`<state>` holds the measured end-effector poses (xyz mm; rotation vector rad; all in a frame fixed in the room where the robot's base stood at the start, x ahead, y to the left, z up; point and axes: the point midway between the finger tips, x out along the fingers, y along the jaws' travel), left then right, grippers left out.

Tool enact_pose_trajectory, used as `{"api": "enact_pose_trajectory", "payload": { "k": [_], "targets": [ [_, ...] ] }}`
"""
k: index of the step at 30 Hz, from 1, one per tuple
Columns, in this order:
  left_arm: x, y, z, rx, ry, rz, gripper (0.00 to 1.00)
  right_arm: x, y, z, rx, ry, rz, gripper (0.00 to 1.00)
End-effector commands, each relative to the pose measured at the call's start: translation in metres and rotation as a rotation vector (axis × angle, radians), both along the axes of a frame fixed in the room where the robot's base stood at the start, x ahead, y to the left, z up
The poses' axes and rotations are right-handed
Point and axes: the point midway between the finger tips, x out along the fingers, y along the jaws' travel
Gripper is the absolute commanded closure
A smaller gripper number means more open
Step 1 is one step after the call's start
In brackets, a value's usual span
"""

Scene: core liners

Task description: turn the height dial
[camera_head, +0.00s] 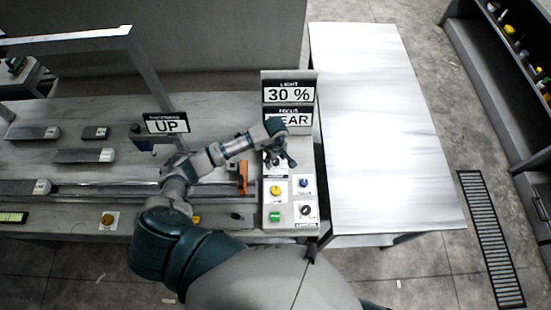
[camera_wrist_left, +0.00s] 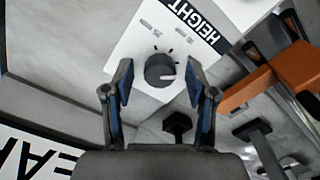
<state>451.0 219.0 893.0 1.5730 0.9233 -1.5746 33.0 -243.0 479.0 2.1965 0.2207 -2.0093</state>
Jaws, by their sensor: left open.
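The height dial (camera_wrist_left: 160,70) is a round dark knob with a pale pointer mark, on a white plate (camera_wrist_left: 135,40) with a black "HEIGHT" label. My left gripper (camera_wrist_left: 159,92) is open. In the wrist view its two blue-padded fingers stand on either side of the dial, with gaps between. I cannot tell how far above the plate the fingertips are. In the head view the left gripper (camera_head: 284,153) is over the upper part of the white control panel (camera_head: 290,198) and largely hides the dial there. My right gripper is not in view.
Yellow (camera_head: 276,191), blue (camera_head: 303,184), green (camera_head: 275,216) and black (camera_head: 306,211) controls sit lower on the panel. Display signs (camera_head: 289,96) read "30 %" and a partly hidden "EAR". An orange part (camera_head: 242,178) stands left of the panel. A bare pale table (camera_head: 385,130) is at right.

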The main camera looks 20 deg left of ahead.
Motion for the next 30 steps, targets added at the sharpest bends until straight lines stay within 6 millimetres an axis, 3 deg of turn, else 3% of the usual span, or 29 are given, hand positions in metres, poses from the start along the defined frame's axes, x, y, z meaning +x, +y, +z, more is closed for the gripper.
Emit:
{"api": "enact_pose_trajectory", "payload": {
  "k": [8, 11, 15, 16, 30],
  "targets": [
    [-0.0001, 0.0000, -0.0021, 0.000, 0.000, 0.000, 0.43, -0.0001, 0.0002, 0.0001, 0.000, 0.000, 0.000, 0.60],
    [-0.0001, 0.0000, -0.0020, 0.000, 0.000, 0.000, 0.63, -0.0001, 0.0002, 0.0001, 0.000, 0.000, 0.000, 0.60],
    [0.0001, 0.0000, -0.0019, 0.000, 0.000, 0.000, 0.98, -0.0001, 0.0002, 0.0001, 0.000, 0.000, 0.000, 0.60],
    [0.0001, 0.0000, -0.0019, 0.000, 0.000, 0.000, 1.00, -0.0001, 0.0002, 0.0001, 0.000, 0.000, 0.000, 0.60],
    [0.0007, 0.0002, -0.0026, 0.001, -0.002, 0.093, 1.00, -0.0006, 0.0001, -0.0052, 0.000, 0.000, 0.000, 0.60]
  ]
}}
